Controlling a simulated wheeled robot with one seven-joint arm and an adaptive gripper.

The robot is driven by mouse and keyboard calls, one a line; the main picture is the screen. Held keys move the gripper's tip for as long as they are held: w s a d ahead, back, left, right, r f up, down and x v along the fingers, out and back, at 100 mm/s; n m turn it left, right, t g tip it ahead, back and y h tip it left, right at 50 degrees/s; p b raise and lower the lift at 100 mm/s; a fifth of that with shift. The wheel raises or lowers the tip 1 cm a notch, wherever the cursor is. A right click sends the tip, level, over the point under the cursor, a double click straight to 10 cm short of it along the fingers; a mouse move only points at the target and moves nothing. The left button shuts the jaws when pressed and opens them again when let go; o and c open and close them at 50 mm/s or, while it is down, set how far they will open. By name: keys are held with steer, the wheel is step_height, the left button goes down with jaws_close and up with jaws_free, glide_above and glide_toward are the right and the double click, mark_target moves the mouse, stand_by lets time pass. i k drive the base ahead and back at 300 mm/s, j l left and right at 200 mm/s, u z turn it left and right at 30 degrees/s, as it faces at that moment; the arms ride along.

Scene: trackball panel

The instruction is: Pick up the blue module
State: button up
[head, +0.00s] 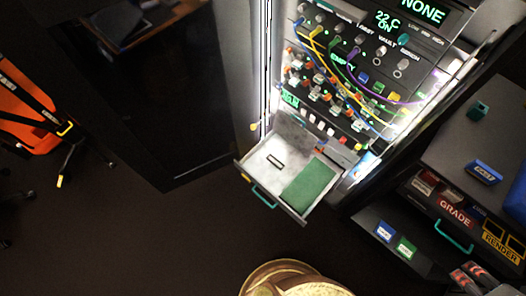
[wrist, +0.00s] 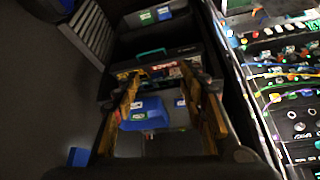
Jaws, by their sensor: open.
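In the wrist view a blue module (wrist: 145,116) with a pale label lies beyond my gripper (wrist: 163,88). My gripper is open, with one brown finger on each side. The module appears nearer the left finger; I cannot tell whether they touch. In the head view a blue module (head: 484,172) with a white label lies on the grey top of the right cabinet (head: 450,145). Another blue module (head: 385,231) lies beside a green one (head: 405,247) on the lower shelf. My fingers do not show in the head view.
A lit panel (head: 335,75) with cables and knobs stands left of the cabinet. An open drawer (head: 265,165) with a green pad juts out below it. A teal block (head: 480,108) stands on the cabinet top. An orange chair (head: 30,110) is at far left. The dark floor between is clear.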

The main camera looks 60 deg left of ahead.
mark_target(476, 168)
steer(key=u, duration=0.5)
steer(key=k+u, duration=0.15)
steer(key=u, duration=0.35)
steer(key=k+u, duration=0.1)
steer(key=u, duration=0.9)
steer(key=z, duration=0.4)
steer(key=k+l+z, duration=0.1)
steer(key=z, duration=0.25)
steer(key=l+z, duration=0.1)
steer(key=z, duration=0.3)
steer(key=k+l+z, duration=0.1)
steer(key=z, duration=0.25)
steer(key=i+j+z, duration=0.2)
steer(key=i+j, duration=0.25)
steer(key=i+j+z, duration=0.15)
steer(key=i, duration=0.25)
steer(key=j, duration=0.1)
